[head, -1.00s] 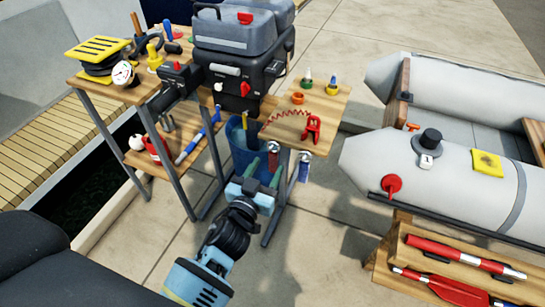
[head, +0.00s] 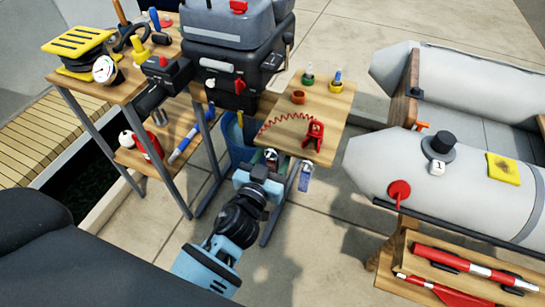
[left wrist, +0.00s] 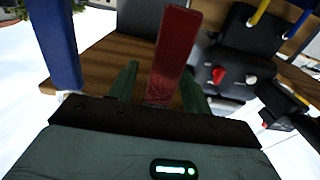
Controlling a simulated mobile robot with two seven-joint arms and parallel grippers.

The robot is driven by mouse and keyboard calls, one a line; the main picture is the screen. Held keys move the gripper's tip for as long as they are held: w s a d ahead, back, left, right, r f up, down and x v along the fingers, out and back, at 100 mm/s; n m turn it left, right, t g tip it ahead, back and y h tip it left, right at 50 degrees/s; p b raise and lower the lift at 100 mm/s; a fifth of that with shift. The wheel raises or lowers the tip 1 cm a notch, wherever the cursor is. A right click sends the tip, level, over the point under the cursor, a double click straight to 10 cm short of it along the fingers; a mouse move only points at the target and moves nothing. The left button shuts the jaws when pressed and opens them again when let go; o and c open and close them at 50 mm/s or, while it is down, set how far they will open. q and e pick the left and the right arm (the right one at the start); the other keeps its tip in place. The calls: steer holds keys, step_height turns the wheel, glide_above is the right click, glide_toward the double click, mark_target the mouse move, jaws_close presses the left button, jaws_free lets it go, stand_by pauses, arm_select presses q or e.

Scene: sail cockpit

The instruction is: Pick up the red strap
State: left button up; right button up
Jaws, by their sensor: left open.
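The red strap (left wrist: 174,55) hangs in the left wrist view as a flat dark-red band, between the two green fingers of my left gripper (left wrist: 160,70). Its near end reaches down close to the palm. The fingers are open, one on each side, with a visible gap between strap and left finger; contact on the right side is unclear. In the head view my left gripper (head: 262,168) is under the front edge of the small wooden table, and its fingers and the red strap are mostly hidden there.
A blue strap (head: 305,178) hangs just right of my gripper and also shows in the left wrist view (left wrist: 54,40). The wooden table (head: 330,105) carries a red clamp-like item (head: 314,136) with a coiled cord. A blue bucket (head: 238,140) stands behind the gripper. An outboard motor (head: 235,70) is above.

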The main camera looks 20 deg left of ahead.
arm_select(q)
steer(key=shift+w, duration=0.15)
steer(key=shift+r, duration=0.1)
steer(key=shift+c, duration=0.3)
steer(key=c, duration=1)
steer(key=shift+r, duration=0.1)
